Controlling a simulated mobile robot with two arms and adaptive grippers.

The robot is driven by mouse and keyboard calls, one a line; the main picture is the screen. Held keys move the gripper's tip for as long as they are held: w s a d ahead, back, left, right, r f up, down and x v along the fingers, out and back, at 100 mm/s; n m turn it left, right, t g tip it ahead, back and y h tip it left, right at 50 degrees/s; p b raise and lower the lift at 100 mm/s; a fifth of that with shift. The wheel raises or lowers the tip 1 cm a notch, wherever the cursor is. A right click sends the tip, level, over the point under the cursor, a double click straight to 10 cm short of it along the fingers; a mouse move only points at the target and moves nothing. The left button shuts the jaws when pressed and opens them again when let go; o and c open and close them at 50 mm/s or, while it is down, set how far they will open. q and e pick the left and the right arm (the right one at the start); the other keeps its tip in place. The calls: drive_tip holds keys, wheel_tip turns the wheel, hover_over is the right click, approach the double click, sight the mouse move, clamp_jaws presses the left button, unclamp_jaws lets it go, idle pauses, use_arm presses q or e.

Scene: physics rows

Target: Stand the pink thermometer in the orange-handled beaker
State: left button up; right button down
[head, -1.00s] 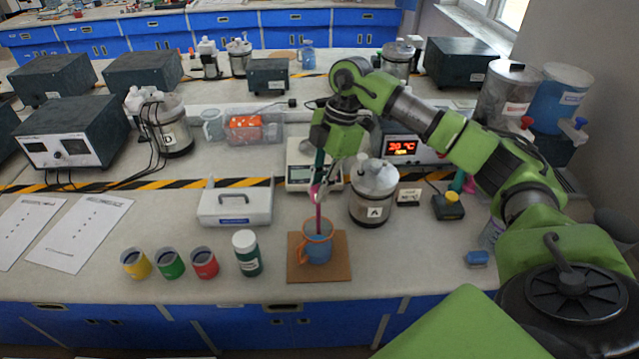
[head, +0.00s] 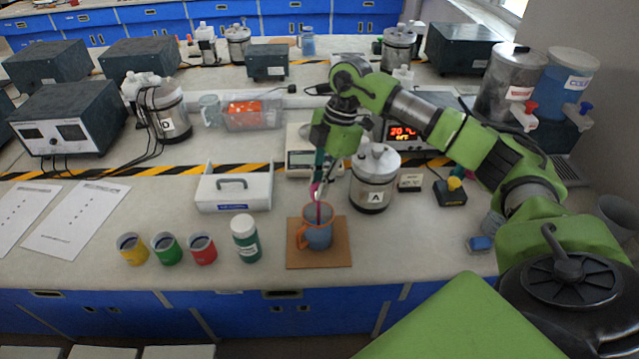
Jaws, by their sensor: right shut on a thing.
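The orange-handled beaker (head: 318,237) stands upright on a brown square board (head: 334,258) near the front edge of the bench. It holds blue liquid, and its handle is on the left. My right gripper (head: 318,189) is directly above the beaker, pointing down, and is shut on the pink thermometer (head: 318,212). The thermometer is close to upright, with its lower end inside the beaker's mouth. Whether its tip touches the bottom cannot be seen. My left gripper is not in view.
A metal calorimeter marked A (head: 374,182) stands close to the right of the gripper. A green-labelled bottle (head: 246,240) and yellow, green and red cups (head: 203,250) stand left of the board. A white carry box (head: 234,190) and a scale (head: 300,160) are behind.

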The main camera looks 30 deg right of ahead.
drive_tip(key=c, duration=1.9)
unclamp_jaws()
drive_tip(key=v, duration=1.2)
